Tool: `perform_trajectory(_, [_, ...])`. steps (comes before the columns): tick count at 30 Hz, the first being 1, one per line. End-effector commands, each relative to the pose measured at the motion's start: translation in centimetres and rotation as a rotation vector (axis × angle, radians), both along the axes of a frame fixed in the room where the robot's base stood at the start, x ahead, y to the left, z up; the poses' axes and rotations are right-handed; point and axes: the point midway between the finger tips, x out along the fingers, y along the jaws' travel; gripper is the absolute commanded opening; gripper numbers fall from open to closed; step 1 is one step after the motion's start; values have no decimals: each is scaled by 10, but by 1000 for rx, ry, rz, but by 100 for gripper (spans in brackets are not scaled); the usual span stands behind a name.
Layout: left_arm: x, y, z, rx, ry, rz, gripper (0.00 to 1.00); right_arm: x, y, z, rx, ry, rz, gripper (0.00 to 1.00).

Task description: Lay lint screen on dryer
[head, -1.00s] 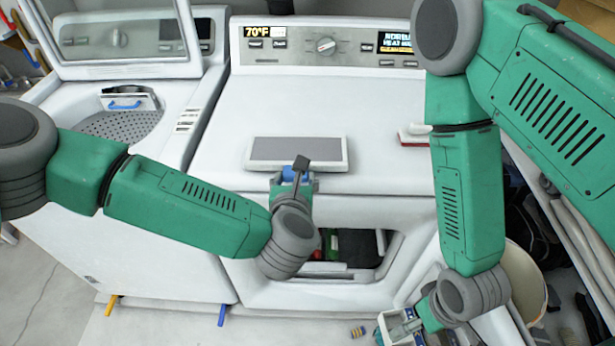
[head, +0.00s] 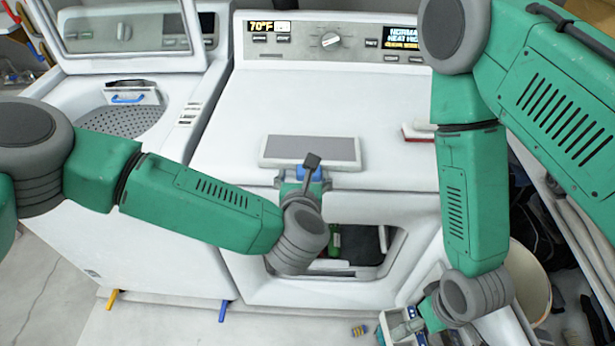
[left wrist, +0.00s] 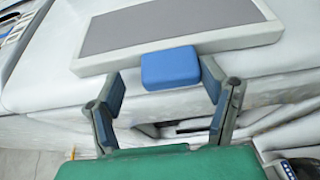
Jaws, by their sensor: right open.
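The lint screen (head: 310,150) is a flat grey panel with a pale frame and a blue handle (head: 308,173). It appears to lie flat on the dryer (head: 290,105) top near the front edge, its handle toward me. In the left wrist view the blue handle (left wrist: 170,68) sits between the spread fingers of my left gripper (left wrist: 163,92). Space shows beside its left side; the right finger is close to it. In the head view my left gripper (head: 308,182) is partly hidden by its wrist. My right gripper (head: 402,330) is open, low at the dryer's front right.
The dryer's front opening (head: 345,245) shows dark and green contents. A red-and-white brush-like object (head: 418,132) lies on the dryer top at right. The open-lidded washer (head: 120,120) stands left. A pale bin (head: 528,280) and a shelf stand right. The dryer top behind the screen is clear.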

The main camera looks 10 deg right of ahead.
Motion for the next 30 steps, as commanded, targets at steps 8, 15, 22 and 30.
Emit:
perform_trajectory(8, [-1, -1, 0, 0, -1, 1, 68, 0, 0, 0, 0, 0, 0, 100])
perform_trajectory(15, [-2, -2, 1, -1, -1, -2, 68, 0, 0, 0, 0, 0, 0, 100])
perform_trajectory(22, [-10, 0, 3, 0, 1, -4, 68, -2, 0, 0, 0, -1, -1, 100])
perform_trajectory(30, [-58, 12, 23, 0, 2, -5, 68, -3, 0, 1, 0, -3, 0, 100])
